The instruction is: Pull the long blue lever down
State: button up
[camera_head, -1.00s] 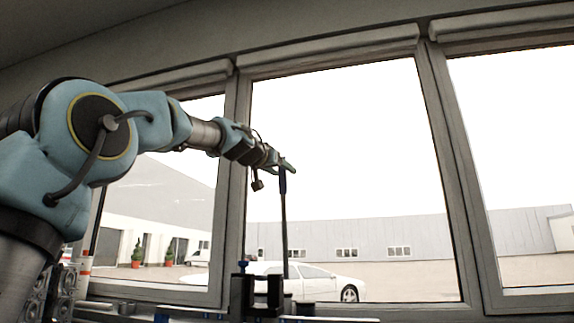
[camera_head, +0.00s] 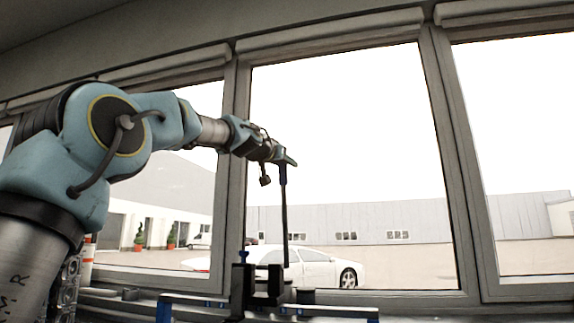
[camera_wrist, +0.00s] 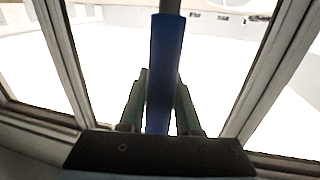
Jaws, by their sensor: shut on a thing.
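The long blue lever (camera_head: 284,215) stands nearly upright in front of the middle window in the head view. Its lower part is a thin dark rod that goes down to a dark fixture (camera_head: 262,288). My gripper (camera_head: 288,162) is at the top of the lever. In the wrist view, the lever's blue handle (camera_wrist: 165,70) runs between the two green fingers of my gripper (camera_wrist: 160,100). The gripper is shut on the handle.
A blue and grey frame (camera_head: 335,311) lies around the fixture's foot on the bench. A window post (camera_head: 236,170) stands behind my wrist. A white car (camera_head: 310,266) is outside the glass. The space right of the lever is clear.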

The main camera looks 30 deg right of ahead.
grip_shut()
dwell(0.8)
